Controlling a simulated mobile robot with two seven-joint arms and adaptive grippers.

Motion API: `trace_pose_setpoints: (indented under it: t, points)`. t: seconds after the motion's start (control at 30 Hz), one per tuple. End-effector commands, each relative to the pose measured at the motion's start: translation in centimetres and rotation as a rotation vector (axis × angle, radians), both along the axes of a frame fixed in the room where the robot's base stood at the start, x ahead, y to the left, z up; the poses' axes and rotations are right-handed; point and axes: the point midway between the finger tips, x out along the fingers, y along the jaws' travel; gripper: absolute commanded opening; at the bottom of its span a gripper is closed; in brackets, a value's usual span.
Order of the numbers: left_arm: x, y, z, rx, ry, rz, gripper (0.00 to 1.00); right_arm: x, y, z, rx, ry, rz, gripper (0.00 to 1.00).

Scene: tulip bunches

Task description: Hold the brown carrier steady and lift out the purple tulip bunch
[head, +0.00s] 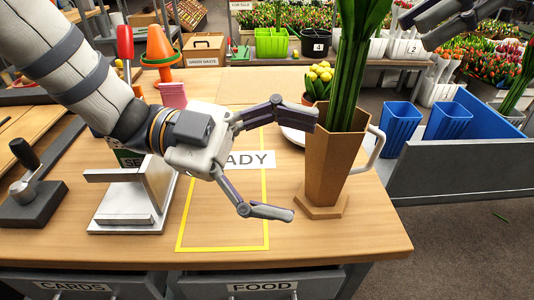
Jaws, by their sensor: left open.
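The brown carrier (331,165) stands upright near the right end of the wooden table, with a pale handle (375,150) on its right side. A bunch of green stems and leaves (352,60) stands in it; its blooms are above the picture, so I cannot see their colour. My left gripper (301,166) is open and empty, just left of the carrier. Its upper finger reaches close to the carrier's rim and its lower finger is near the carrier's base; I cannot tell if either touches. Part of my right gripper (430,18) shows at the top right, its fingertips unclear.
A yellow-outlined area marked READY (225,245) lies under my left gripper. A metal stand (130,205) and a dark lever block (32,200) are left. Yellow flowers (320,73) in a pot stand behind the carrier. Blue buckets (398,128) are to the right, beyond the table edge.

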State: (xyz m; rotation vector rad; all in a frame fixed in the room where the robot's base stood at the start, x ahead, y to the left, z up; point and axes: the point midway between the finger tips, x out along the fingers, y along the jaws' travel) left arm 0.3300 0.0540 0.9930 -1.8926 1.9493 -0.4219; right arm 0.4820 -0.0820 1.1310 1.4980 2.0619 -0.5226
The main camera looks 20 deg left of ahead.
Motion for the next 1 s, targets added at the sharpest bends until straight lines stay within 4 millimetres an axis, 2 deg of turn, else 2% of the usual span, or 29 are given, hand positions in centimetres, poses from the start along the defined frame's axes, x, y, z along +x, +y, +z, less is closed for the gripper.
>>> trace_pose_setpoints:
  t: [0.03,0.1,0.2,0.37,0.47,0.8,1.0]
  points:
    - [1.7,1.4,-0.8,0.067,0.092,0.053,0.86,0.0,0.0,0.0,0.000,0.000,0.000,0.33]
    - [4.5,2.9,-2.7,0.151,0.254,0.173,0.86,0.0,0.0,-0.1,0.000,0.001,0.000,0.33]
    - [7.4,4.3,-4.8,0.215,0.418,0.325,0.86,0.0,0.0,-0.1,0.000,0.001,0.000,0.33]
    - [9.1,5.0,-6.3,0.244,0.525,0.428,0.86,0.0,0.0,-0.1,0.000,0.001,-0.001,0.33]
    - [9.6,3.8,-7.0,0.246,0.533,0.431,0.86,0.0,0.0,-0.1,0.000,0.000,0.000,0.33]
    - [11.7,-3.3,-10.0,0.245,0.530,0.428,0.86,0.0,0.0,-0.1,0.000,0.001,-0.001,0.33]
    - [12.4,-5.1,-10.7,0.244,0.528,0.430,0.86,0.0,0.0,0.0,0.000,0.000,0.000,0.33]
